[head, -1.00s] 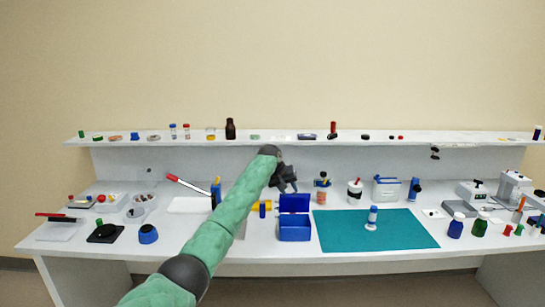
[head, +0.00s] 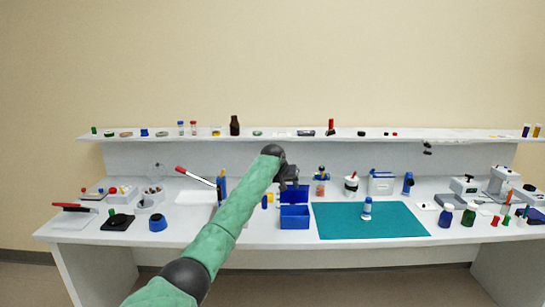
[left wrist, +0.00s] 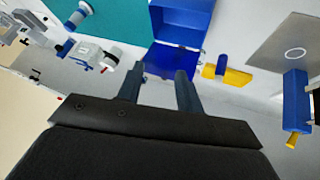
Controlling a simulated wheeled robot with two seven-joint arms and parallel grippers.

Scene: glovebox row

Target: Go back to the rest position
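My left gripper (head: 288,178) hangs in front of the back panel of the bench, above the open blue box (head: 295,218). In the left wrist view its two fingers (left wrist: 158,88) are apart with nothing between them, so it is open. The blue box also shows in the left wrist view (left wrist: 180,25), beyond the fingertips. My left arm, in green sleeving, reaches in from the bottom of the head view. My right gripper is not in view.
The white bench (head: 270,246) carries a teal mat (head: 395,222) with a blue-and-white bottle (head: 367,208) standing on it. A shelf (head: 300,138) with small items runs behind. Trays and tools crowd the left; bottles and instruments crowd the right.

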